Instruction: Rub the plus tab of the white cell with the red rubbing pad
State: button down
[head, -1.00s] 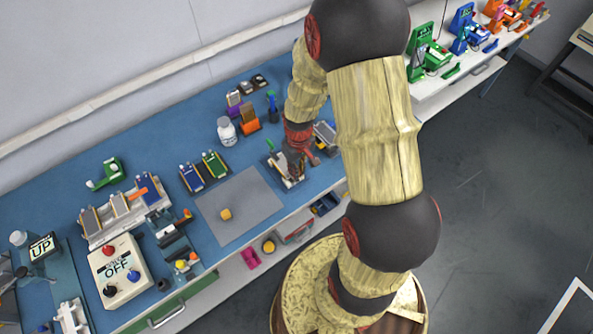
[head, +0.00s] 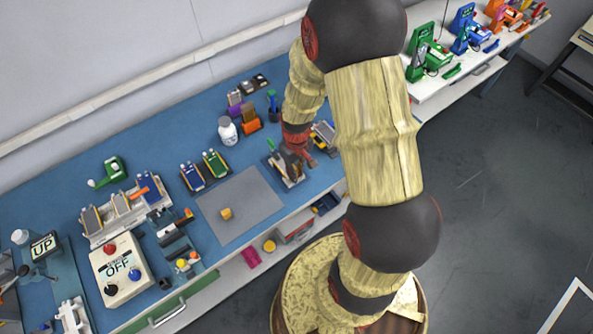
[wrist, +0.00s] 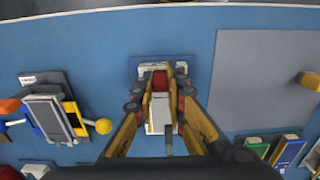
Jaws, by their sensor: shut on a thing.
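My gripper (wrist: 160,88) is over a small light-grey holder (head: 292,182) at the front right of the blue bench. In the wrist view a red block (wrist: 160,80), which looks like the rubbing pad, shows between the fingertips, and the fingers are shut on it. A white flat piece (wrist: 158,115), likely the white cell, lies in the holder just below the red block in the picture. The cell's tabs are hidden or too small to make out. I cannot tell whether the pad touches a tab.
A grey mat (head: 255,200) with a yellow block (head: 226,214) lies left of the holder. Blue and green cell stands (head: 214,164) and a white bottle (head: 227,131) stand behind. Another fixture (wrist: 50,112) with a yellow knob is close beside the gripper in the wrist view.

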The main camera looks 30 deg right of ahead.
jog(key=shift+r+p, duration=2.6)
jog(key=shift+r, duration=0.95)
jog(key=shift+f, duration=0.15)
jog(key=shift+d+f+b, duration=0.3)
jog(key=shift+f+b, duration=0.4)
jog(key=shift+f, duration=0.25)
jog(key=shift+d+f+b, duration=0.25)
jog(key=shift+f+b, duration=0.4)
jog(key=shift+f, duration=0.3)
jog(key=shift+d+f+b, duration=0.3)
jog(key=shift+f+b, duration=0.4)
jog(key=shift+f, duration=0.25)
jog(key=shift+f+b, duration=0.3)
jog(key=shift+f, duration=0.25)
jog(key=shift+a, duration=0.15)
jog(key=shift+a+r, duration=0.1)
jog(key=shift+a, duration=0.6)
jog(key=shift+d, duration=0.15)
